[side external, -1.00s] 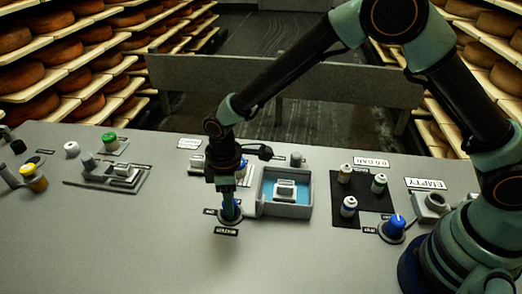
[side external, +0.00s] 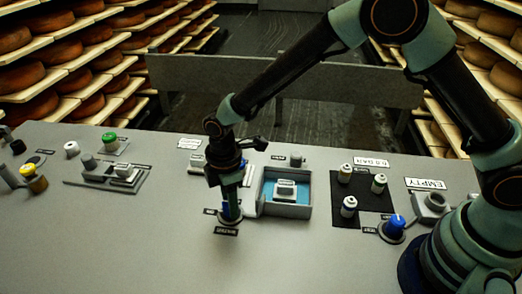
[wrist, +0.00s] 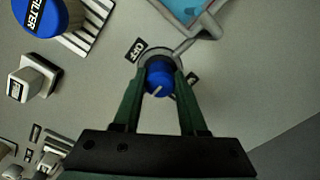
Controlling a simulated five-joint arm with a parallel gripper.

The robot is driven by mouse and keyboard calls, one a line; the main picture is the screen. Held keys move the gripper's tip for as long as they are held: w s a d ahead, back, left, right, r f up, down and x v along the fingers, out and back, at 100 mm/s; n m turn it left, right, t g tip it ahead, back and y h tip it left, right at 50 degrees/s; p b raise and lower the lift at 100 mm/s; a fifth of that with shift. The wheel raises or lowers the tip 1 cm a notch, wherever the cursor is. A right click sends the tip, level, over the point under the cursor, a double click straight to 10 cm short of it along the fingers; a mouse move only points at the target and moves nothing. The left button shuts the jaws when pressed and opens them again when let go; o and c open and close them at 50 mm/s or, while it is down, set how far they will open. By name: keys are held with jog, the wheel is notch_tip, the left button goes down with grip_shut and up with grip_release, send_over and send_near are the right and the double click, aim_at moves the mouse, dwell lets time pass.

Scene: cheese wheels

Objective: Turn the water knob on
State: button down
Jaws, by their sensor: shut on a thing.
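The blue water knob (wrist: 159,79) sits on a round grey base on the panel, with a pale pointer line on its top. In the wrist view my gripper (wrist: 161,74) is shut on it, one dark green finger on each side. An OFF label (wrist: 135,50) lies to the upper left of the knob, and another label to its right is partly hidden by a finger. In the side view my gripper (side external: 231,207) points straight down at the knob, whose base (side external: 230,217) shows above a small name label (side external: 226,232).
A blue-bottomed basin (side external: 306,205) stands just right of the knob. A larger blue FILTER knob (wrist: 45,15) is at the wrist view's upper left. Another blue knob (side external: 396,222) and a black pad (side external: 373,213) with small bottle-like pieces are further right. The panel's front is clear.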

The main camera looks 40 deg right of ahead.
jog(key=shift+c, duration=2.2)
grip_release()
notch_tip(320, 180, up, 12)
